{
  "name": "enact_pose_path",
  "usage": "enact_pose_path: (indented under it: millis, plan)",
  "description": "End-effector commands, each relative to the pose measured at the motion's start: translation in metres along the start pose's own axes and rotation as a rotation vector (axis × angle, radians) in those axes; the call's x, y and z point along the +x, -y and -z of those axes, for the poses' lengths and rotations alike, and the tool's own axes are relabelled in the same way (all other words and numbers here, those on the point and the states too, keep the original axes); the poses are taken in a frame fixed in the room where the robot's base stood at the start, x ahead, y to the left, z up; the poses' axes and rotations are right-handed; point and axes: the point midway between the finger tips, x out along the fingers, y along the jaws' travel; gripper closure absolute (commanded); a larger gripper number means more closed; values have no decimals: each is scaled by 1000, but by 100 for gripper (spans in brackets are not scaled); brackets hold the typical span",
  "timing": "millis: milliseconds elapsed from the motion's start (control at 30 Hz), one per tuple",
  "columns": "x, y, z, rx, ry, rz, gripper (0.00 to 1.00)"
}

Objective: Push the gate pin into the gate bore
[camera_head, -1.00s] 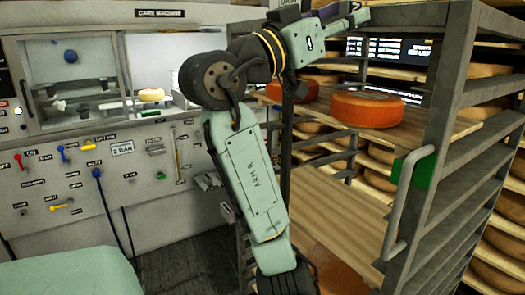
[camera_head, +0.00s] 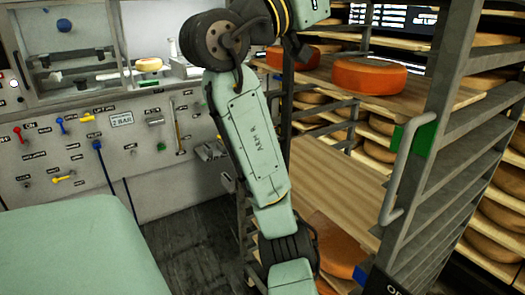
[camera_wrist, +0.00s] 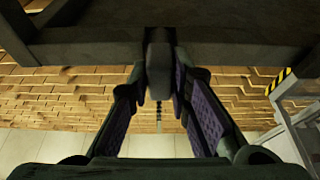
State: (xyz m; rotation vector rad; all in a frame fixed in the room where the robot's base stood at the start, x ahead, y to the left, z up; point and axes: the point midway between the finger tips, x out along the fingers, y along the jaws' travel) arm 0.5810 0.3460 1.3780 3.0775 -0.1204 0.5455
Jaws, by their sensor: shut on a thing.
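In the wrist view my gripper (camera_wrist: 160,84) has its two purple-padded fingers closing inward around a dark grey, blunt-ended piece (camera_wrist: 158,62), which I take to be the gate pin. A thin dark chain or cord (camera_wrist: 159,116) shows below it. The piece stands against or just in front of a dark metal beam (camera_wrist: 235,35) across the top; I cannot tell whether they touch. The gate bore cannot be made out. In the head view my arm runs out of the top edge, so the gripper is outside that view.
A grey metal rack (camera_head: 432,145) with a curved handle (camera_head: 405,170) stands on the right, with orange cheese wheels (camera_head: 370,75) on wooden shelves. A control panel (camera_head: 60,150) with coloured levers is on the left. A yellow-black striped edge (camera_wrist: 279,80) is at the wrist view's right.

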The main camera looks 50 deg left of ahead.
Motion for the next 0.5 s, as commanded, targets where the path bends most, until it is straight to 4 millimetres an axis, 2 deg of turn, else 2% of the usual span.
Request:
enact_pose_path:
  millis: [167, 500]
  plan:
    - [0, 0, 0, 0, 0, 0, 100]
    - [0, 0, 0, 0, 0, 0, 100]
